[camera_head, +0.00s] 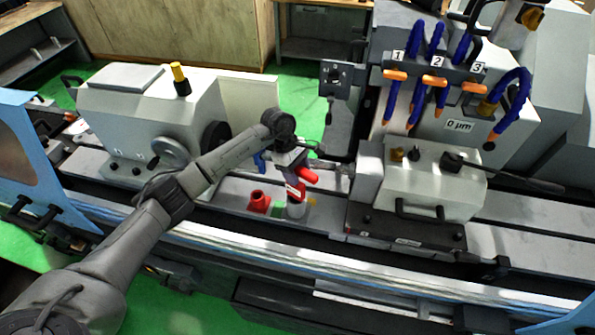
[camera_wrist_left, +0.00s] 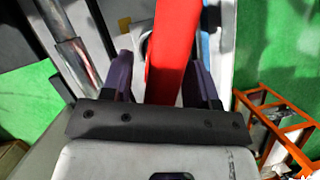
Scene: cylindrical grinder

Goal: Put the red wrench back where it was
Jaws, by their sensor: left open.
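My left gripper (camera_head: 292,168) hangs over the machine bed between the two grey-white blocks. In the left wrist view the gripper (camera_wrist_left: 162,66) is open, with one dark purple finger on each side of a long red piece (camera_wrist_left: 174,40), which looks like the red wrench. I cannot tell whether the fingers touch it. In the head view a red piece (camera_head: 307,175) shows just beside the gripper, partly hidden by it. Below it stands a small whitish cylinder with red (camera_head: 296,206). My right gripper is not in view.
A red holder-like piece (camera_head: 258,201) stands on the bed left of the cylinder. The headstock block (camera_head: 150,108) is at left, and the right-hand block (camera_head: 430,182) is close to the gripper's right. Blue hoses (camera_head: 393,98) hang above it. An orange frame (camera_wrist_left: 275,120) stands at right in the wrist view.

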